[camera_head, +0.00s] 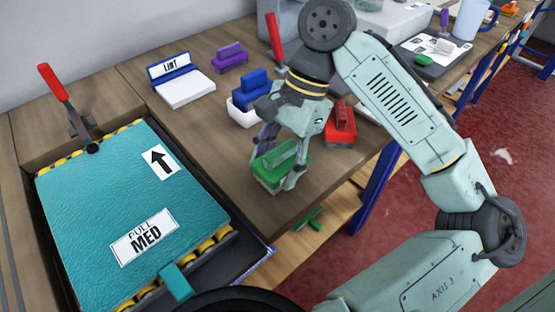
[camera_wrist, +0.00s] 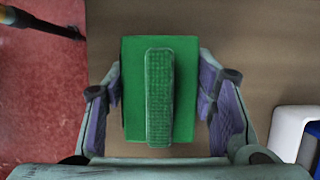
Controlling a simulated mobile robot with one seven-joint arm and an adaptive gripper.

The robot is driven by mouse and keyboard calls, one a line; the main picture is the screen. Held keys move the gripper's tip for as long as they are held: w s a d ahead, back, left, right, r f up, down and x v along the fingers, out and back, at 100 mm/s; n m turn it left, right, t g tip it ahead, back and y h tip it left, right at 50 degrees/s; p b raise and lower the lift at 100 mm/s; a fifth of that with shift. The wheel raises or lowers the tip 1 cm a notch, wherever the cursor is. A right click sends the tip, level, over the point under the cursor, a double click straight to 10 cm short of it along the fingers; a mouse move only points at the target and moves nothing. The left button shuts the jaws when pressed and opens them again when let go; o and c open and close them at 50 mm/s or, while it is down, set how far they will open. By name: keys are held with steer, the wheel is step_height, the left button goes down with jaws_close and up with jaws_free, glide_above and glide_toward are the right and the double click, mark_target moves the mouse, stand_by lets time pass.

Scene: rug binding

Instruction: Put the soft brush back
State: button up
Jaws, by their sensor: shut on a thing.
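A green brush (camera_head: 272,180) with a raised grip bar along its top is at the workbench's front part. It also fills the middle of the wrist view (camera_wrist: 130,100). My gripper (camera_head: 279,166) is shut on it, one finger on each side; the fingers also show in the wrist view (camera_wrist: 160,108). I cannot tell whether the brush touches the bench or is just above it. Other brushes stand nearby: a blue one (camera_head: 252,88) in a white holder (camera_head: 242,114), a purple one (camera_head: 230,56) at the back and a red one (camera_head: 340,128) to the right. No label shows which is soft.
A white pad with a "LINT" sign (camera_head: 186,88) lies behind left. A teal board marked "PULL MED" (camera_head: 105,205) fills the left, with a red-handled lever (camera_head: 53,82). Another red lever (camera_head: 274,36) stands behind my gripper. A green piece (camera_head: 309,219) lies below the bench's edge.

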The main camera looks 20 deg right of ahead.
steer(key=shift+f, duration=0.1)
steer(key=o, duration=1.5)
steer(key=shift+o, duration=0.2)
steer(key=v, duration=1.2)
steer(key=shift+a, duration=0.1)
